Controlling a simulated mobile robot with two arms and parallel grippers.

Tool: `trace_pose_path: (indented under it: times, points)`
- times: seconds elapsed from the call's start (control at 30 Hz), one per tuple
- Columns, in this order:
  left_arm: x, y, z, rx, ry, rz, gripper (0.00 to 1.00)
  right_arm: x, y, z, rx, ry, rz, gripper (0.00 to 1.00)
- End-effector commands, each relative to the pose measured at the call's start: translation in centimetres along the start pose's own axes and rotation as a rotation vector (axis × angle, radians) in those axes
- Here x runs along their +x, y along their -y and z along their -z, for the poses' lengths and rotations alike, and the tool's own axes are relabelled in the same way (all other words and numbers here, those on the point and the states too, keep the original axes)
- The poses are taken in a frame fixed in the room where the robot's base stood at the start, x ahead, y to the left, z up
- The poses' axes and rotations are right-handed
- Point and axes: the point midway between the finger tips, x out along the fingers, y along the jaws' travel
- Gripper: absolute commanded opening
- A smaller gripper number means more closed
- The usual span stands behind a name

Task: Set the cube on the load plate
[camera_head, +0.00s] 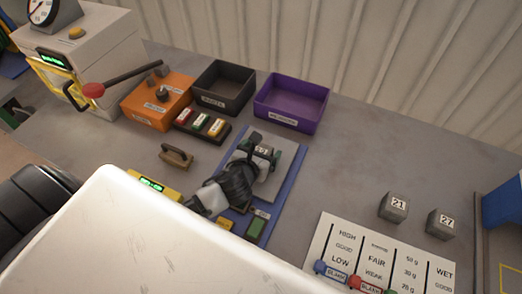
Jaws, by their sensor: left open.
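A small grey cube with a white number label (263,151) is on or just above the grey load plate (283,174) of the blue-based press. The gap under it is hidden. My left gripper (263,154) is open, with its dark fingers around this cube. Two more grey cubes, marked 21 (393,207) and 27 (440,223), stand on the bench at the right. My right gripper is not in view.
A machine with a red-knobbed lever (93,90) stands at the left. A rating board (345,240) lies front right.

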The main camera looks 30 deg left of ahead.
Motion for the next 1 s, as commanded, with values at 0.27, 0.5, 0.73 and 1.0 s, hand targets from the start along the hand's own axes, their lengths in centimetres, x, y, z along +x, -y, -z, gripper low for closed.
trace_pose_path:
  times: [0.27,0.5,0.73,1.0]
  points:
    - [-1.8,0.0,-0.1,0.001,-0.001,0.001,0.89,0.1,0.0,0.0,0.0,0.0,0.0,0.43]
    - [-7.0,0.0,0.0,0.001,-0.001,0.003,0.89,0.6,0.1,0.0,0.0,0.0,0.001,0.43]
    - [-10.9,0.0,0.0,0.001,-0.002,0.001,0.89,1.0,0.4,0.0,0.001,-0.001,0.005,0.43]
    - [-12.1,0.0,-0.3,-0.001,0.002,0.0,0.89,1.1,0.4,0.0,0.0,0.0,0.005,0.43]
